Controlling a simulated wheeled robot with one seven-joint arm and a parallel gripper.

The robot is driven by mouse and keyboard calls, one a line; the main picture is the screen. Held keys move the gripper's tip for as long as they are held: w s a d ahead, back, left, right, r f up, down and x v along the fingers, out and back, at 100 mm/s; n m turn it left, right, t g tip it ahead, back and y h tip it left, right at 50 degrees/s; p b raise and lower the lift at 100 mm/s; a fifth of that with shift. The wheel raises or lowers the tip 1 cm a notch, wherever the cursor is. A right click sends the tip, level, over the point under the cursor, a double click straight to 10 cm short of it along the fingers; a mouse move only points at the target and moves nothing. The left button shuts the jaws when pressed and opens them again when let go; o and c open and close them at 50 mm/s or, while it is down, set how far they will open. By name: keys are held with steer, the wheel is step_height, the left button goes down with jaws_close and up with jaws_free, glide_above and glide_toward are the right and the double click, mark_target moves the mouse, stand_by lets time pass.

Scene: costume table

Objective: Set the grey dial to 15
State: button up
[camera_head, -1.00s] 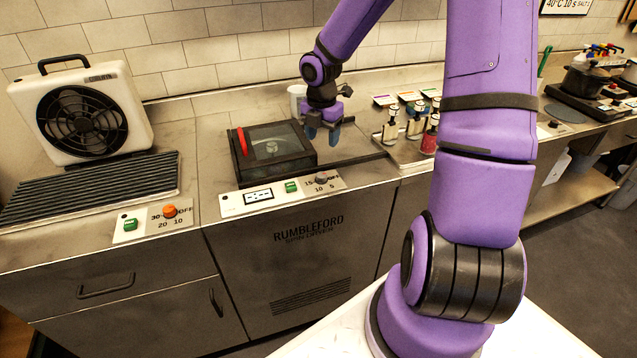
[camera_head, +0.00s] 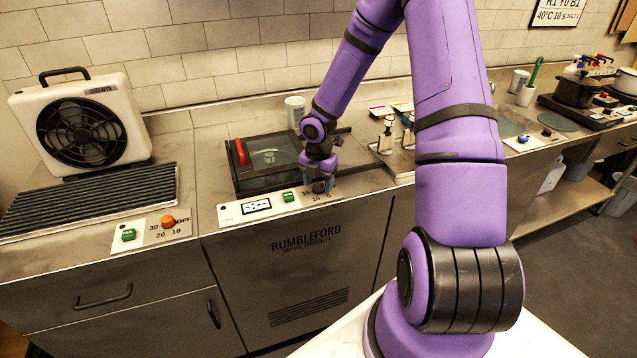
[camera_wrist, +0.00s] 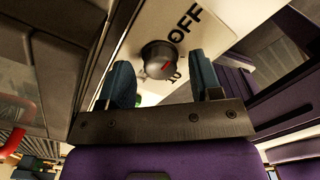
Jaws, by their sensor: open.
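The grey dial (camera_wrist: 157,60) is on the white control panel of the spin dryer (camera_head: 292,240). In the head view my gripper (camera_head: 320,182) is over the panel's right end and partly covers the dial.
The dryer's dark lid with a red handle (camera_head: 240,152) is just left of my gripper. A green button (camera_head: 288,196) and a display (camera_head: 256,206) are on the same panel. An orange dial (camera_head: 168,221) is on the fan unit's panel at left. Bottles (camera_head: 386,138) stand to the right.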

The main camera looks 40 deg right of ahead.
steer(key=shift+f, duration=0.25)
steer(key=c, duration=0.9)
steer(key=shift+c, duration=0.2)
